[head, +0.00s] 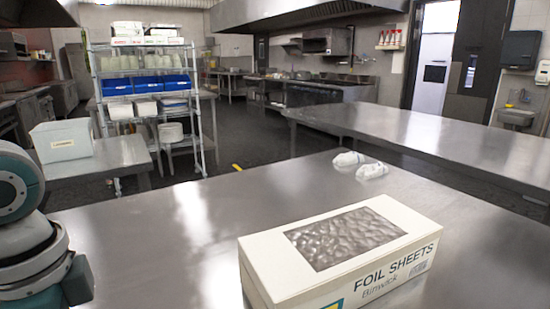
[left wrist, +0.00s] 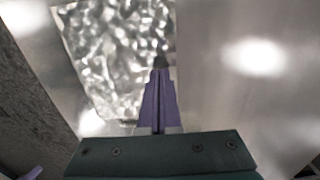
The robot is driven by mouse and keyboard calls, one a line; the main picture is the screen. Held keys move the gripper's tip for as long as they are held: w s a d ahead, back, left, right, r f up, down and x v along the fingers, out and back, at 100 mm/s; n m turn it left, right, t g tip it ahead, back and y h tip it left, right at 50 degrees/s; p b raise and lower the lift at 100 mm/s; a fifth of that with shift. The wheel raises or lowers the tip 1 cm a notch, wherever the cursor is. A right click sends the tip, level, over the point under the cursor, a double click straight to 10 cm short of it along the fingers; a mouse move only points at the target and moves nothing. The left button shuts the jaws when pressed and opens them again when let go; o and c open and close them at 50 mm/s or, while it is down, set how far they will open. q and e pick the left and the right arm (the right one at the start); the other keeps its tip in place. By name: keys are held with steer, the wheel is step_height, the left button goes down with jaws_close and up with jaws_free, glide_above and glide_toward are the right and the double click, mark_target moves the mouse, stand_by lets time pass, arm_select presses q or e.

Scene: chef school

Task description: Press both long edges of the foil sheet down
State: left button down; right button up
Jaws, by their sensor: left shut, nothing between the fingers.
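The foil sheet (left wrist: 112,45) is a crinkled silver rectangle lying on the steel table in the left wrist view. My left gripper (left wrist: 161,72) is shut and empty, with its purple fingers together over the sheet's right long edge. I cannot tell whether the tips touch the foil. In the head view only part of my left arm shows at the left, and the loose sheet is not seen. My right gripper is not clearly seen in either view.
A foil sheets box (head: 345,250) stands at the front of the steel table (head: 190,230). Two small crumpled pale items (head: 371,171) lie near the far edge. The table between is clear. A small purple piece (left wrist: 30,173) at the wrist view's lower left is unclear.

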arm_select(q)
steer(key=shift+f+b, duration=0.4)
steer(key=shift+f, duration=0.45)
stand_by(0.5)
steer(key=shift+f+p, duration=0.1)
steer(key=shift+p, duration=0.2)
stand_by(1.3)
step_height(320, 180, up, 7)
steer(key=p, duration=0.8)
stand_by(0.3)
